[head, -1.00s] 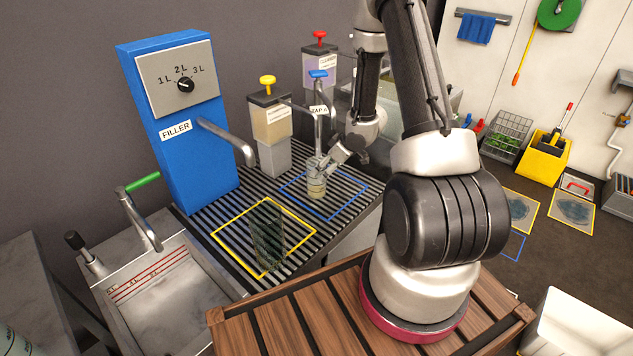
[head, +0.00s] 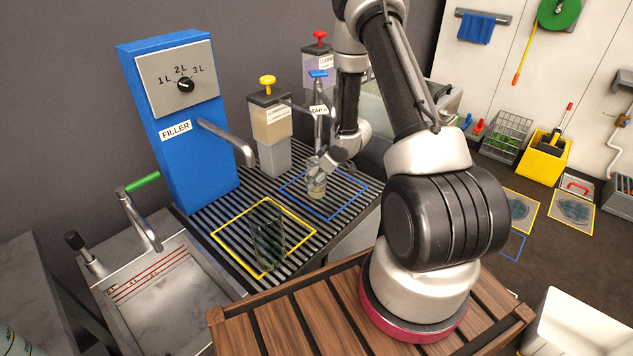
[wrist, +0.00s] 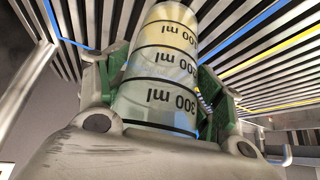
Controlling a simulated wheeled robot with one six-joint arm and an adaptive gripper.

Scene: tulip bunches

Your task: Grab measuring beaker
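The measuring beaker (head: 317,189) is a clear cylinder with dark lines. It stands inside the blue outline on the slatted drain rack, under the blue-topped tap. My gripper (head: 322,168) is at the beaker's upper part, coming from above and the right. Its green-padded fingers (wrist: 160,95) lie on both sides of the beaker, very close to its wall. I cannot tell whether they press on it.
A dark, clear glass vessel (head: 267,240) stands in the yellow outline nearer me. The blue filler (head: 178,120) and its spout are at left. Soap dispensers (head: 270,130) and the blue-topped tap (head: 319,100) stand close behind the beaker. A metal sink (head: 165,285) is front left.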

